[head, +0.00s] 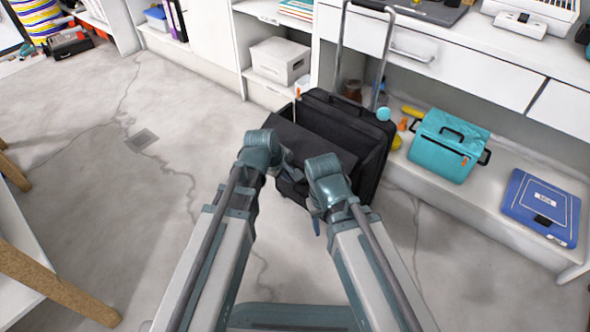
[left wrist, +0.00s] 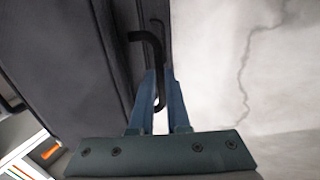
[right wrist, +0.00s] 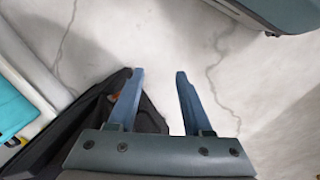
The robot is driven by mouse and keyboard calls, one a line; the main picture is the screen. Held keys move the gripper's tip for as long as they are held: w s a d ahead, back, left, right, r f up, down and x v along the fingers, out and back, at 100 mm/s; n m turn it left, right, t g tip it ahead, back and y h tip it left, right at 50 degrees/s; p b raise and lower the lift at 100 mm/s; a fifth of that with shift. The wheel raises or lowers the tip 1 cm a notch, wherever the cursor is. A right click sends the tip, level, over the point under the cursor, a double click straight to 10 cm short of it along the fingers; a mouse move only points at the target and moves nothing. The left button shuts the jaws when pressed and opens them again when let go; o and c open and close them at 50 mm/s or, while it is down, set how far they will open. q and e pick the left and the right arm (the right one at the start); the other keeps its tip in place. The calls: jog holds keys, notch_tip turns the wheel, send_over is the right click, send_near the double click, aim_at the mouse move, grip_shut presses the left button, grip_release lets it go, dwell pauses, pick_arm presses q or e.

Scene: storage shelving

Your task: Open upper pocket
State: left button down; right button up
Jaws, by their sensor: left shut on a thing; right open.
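A black suitcase (head: 345,115) stands upright on the floor with its metal pull handle (head: 385,50) raised. Its front panel, the upper pocket flap (head: 305,142), appears tilted outward from the body at the top. My left gripper (left wrist: 160,85) is shut on a black bent handle (left wrist: 150,38) beside the dark suitcase face in the left wrist view.
A low white shelf beside the suitcase holds a teal bag (head: 448,145) and a blue case (head: 541,207). A white box (head: 278,61) stands on the shelving behind. Drawers (head: 430,55) are above. The concrete floor (head: 110,190) to the left is clear.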

pick_arm(q)
jog(key=shift+s+a+f+b, duration=0.6)
jog(key=shift+s+f+b, duration=0.1)
jog(key=shift+s+f, duration=0.2)
pick_arm(e)
jog(key=shift+s+a+f, duration=0.1)
jog(key=shift+s+f, duration=0.05)
jog(key=shift+f, duration=0.35)
jog(key=shift+s+a+f, duration=0.1)
jog(key=shift+s+f, duration=0.05)
jog(key=shift+f, duration=0.3)
pick_arm(q)
jog(key=c, duration=0.9)
grip_release()
pick_arm(e)
jog(key=shift+r, duration=0.1)
pick_arm(q)
jog(key=p+v, duration=1.2)
jog(key=v, duration=0.1)
jog(key=shift+s+a+r+p, duration=0.15)
jog(key=shift+r+p, duration=0.15)
pick_arm(e)
notch_tip(320, 180, up, 12)
jog(key=s, duration=0.1)
jog(key=shift+s+r, duration=0.2)
